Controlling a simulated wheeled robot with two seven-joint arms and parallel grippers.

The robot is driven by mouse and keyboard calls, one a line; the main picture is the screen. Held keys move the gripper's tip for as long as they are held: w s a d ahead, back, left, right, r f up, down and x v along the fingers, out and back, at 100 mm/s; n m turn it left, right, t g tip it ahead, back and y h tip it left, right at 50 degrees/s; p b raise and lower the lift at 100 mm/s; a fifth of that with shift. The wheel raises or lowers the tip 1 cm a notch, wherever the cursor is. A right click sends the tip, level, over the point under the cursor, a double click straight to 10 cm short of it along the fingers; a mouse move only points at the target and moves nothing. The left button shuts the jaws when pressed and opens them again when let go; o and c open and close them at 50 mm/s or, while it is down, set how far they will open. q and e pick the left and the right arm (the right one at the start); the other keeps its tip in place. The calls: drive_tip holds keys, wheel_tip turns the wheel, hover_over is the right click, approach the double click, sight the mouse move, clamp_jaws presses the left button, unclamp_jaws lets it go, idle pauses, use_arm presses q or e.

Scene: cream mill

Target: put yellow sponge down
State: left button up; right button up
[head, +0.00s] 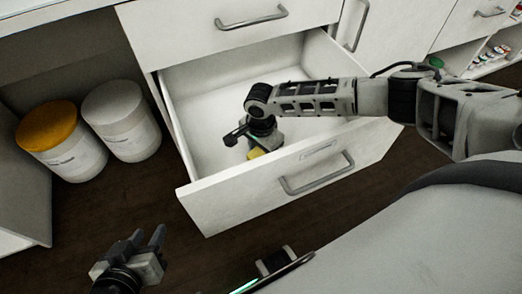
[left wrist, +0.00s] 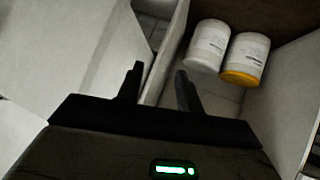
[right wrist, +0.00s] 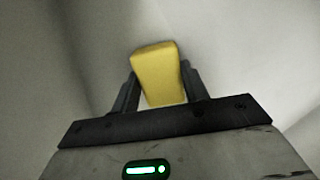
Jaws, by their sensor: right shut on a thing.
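The yellow sponge (right wrist: 159,75) is between the two fingers of my right gripper (right wrist: 160,85), which is shut on it. In the head view, the sponge (head: 255,154) shows as a small yellow patch under my right gripper (head: 248,143), inside the open white drawer (head: 187,110). Whether the sponge touches the drawer floor I cannot tell. My left gripper (head: 147,246) is open and empty, low at the left in front of the drawer. Its parted fingers also show in the left wrist view (left wrist: 160,88).
Two tubs, one with a yellow lid (head: 47,126) and one with a white lid (head: 113,100), stand under the counter left of the drawer. The drawer front (head: 240,190) has a metal handle. Otherwise the drawer floor looks bare.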

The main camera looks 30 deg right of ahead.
sight(261, 151)
use_arm(q)
drive_tip(key=shift+r, duration=0.15)
use_arm(e)
drive_tip(key=shift+f, duration=0.1)
drive_tip(key=o, duration=0.9)
use_arm(q)
drive_tip(key=shift+a+r, duration=0.1)
drive_tip(key=shift+r, duration=0.1)
use_arm(e)
drive_tip(key=shift+r, duration=0.25)
use_arm(q)
wheel_tip(261, 151, up, 8)
drive_tip(key=a+t+p, duration=0.2)
drive_tip(key=p, duration=0.2)
drive_tip(key=shift+s+y, duration=0.3)
drive_tip(key=shift+s, duration=0.05)
use_arm(e)
wheel_tip(261, 151, up, 12)
drive_tip(key=shift+f, duration=0.1)
use_arm(q)
drive_tip(key=shift+f, duration=0.25)
